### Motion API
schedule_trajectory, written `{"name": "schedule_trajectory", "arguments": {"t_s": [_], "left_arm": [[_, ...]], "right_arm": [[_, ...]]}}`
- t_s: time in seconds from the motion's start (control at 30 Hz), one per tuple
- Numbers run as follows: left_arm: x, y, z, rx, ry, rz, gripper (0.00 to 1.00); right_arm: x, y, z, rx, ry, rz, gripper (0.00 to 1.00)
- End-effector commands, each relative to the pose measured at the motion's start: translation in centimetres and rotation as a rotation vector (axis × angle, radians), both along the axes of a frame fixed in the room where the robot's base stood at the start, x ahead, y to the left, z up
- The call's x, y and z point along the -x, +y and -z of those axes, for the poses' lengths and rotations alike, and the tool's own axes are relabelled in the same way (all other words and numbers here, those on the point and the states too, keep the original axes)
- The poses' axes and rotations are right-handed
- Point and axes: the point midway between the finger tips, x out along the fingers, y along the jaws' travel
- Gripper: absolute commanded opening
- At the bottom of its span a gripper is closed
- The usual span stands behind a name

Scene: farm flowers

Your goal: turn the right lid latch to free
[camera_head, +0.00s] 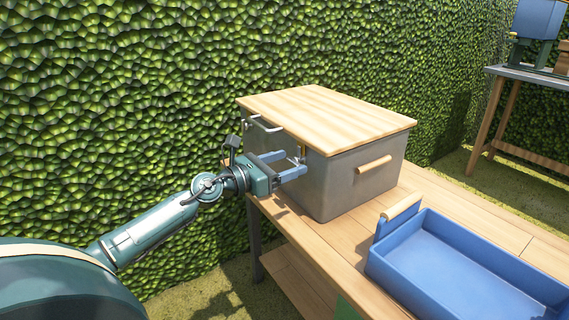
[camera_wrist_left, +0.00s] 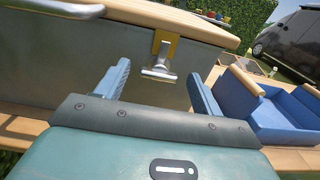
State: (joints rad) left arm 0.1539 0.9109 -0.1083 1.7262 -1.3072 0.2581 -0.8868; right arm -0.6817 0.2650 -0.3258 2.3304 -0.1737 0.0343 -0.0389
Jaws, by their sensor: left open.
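A grey box (camera_head: 345,190) with a flat wooden lid (camera_head: 325,115) stands on the wooden bench. The right lid latch, a metal T-shaped piece (camera_wrist_left: 160,62) on a yellow plate (camera_wrist_left: 166,42), is on the box's front face just under the lid. It hangs down in the left wrist view and is small in the head view. My left gripper (camera_head: 294,162) is open in front of that face. In the left wrist view the two blue fingers (camera_wrist_left: 160,82) are either side of the latch, which shows beyond and between them. Contact cannot be told. My right gripper is not in view.
A metal bar handle (camera_head: 264,124) sticks out of the lid's front edge, left of the latch. A wooden grip (camera_head: 373,164) is on the box's right side. A blue tray (camera_head: 455,262) stands right of the box on the bench (camera_head: 330,245). A hedge rises behind.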

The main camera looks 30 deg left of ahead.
Motion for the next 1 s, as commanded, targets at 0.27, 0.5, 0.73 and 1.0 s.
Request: {"name": "schedule_trajectory", "arguments": {"t_s": [0.27, 0.5, 0.73, 1.0], "left_arm": [[-0.01, 0.0, 0.01, 0.001, 0.0, 0.0, 0.62], [0.01, 0.0, 0.0, 0.001, 0.0, 0.0, 0.42], [0.02, -0.01, 0.0, 0.001, 0.0, 0.0, 0.23], [0.02, -0.01, -0.08, 0.027, 0.011, 0.001, 0.23]], "right_arm": [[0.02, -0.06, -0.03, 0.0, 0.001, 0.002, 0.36], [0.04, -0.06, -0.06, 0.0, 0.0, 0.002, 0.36], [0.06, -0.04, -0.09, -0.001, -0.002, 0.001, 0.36], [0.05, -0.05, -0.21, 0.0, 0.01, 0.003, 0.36]]}}
